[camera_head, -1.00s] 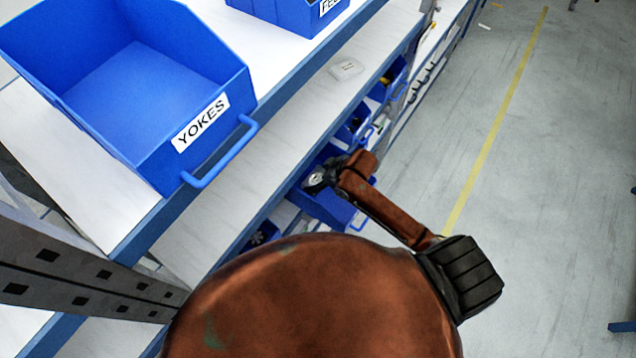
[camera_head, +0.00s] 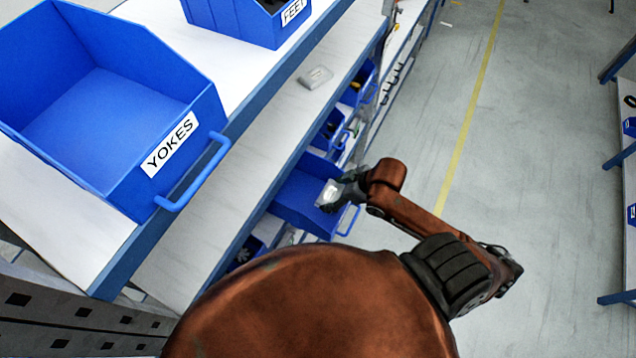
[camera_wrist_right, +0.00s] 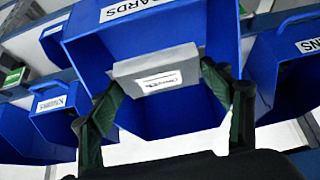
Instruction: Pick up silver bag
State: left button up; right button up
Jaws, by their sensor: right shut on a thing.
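The silver bag (camera_wrist_right: 156,71), a flat grey-silver packet with a white label, is held between the two fingers of my right gripper (camera_wrist_right: 160,100) in the right wrist view. In the head view the bag (camera_head: 328,192) shows as a small pale packet at the tip of my right gripper (camera_head: 340,191). The gripper is shut on it, at the front of an open blue bin (camera_head: 296,200) on a lower shelf. The bag's far side is hidden. My left gripper is not in view.
A large blue bin labelled YOKES (camera_head: 105,110) and one labelled FEET (camera_head: 245,18) stand on the upper shelf. A similar pale packet (camera_head: 315,77) lies on the shelf below. More blue bins (camera_wrist_right: 50,125) flank the bag. The floor aisle (camera_head: 440,120) at the right is clear.

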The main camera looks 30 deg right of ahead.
jog(key=s+d, duration=0.3)
jog(key=s, duration=0.2)
jog(key=shift+s+d+p, duration=0.2)
jog(key=shift+d+p, duration=0.05)
jog(key=shift+p, duration=0.2)
jog(key=shift+s, duration=0.15)
